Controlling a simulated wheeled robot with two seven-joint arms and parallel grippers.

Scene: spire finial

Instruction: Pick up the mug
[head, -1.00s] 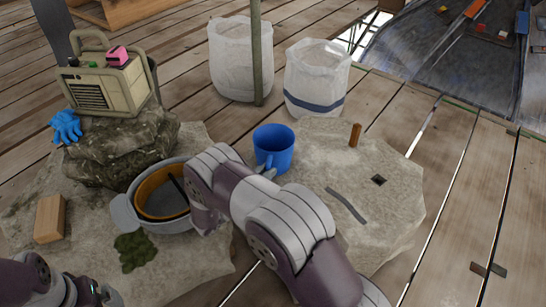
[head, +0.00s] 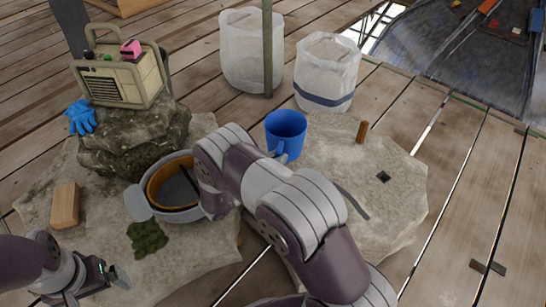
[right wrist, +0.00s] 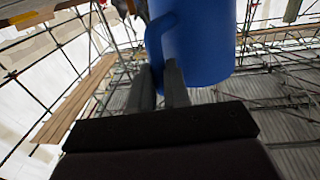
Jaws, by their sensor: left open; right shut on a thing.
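The blue mug (head: 286,126) is upright at the far left part of the right-hand stone slab, its handle facing my right arm. The head view does not show clearly whether its base touches the slab. In the right wrist view the mug (right wrist: 205,45) fills the upper middle, and my right gripper (right wrist: 160,80) is shut on its handle. In the head view my right arm hides that gripper. My left gripper (head: 112,280) is open and empty at the lower left, over the left-hand slab and far from the mug.
The right-hand stone slab (head: 400,205) also bears a brown peg (head: 362,132). On the left are a grey pot (head: 140,203), a wooden block (head: 65,205), green moss (head: 148,238) and a radio (head: 120,80). Two white sacks (head: 327,72) and a pole (head: 267,45) stand behind the mug.

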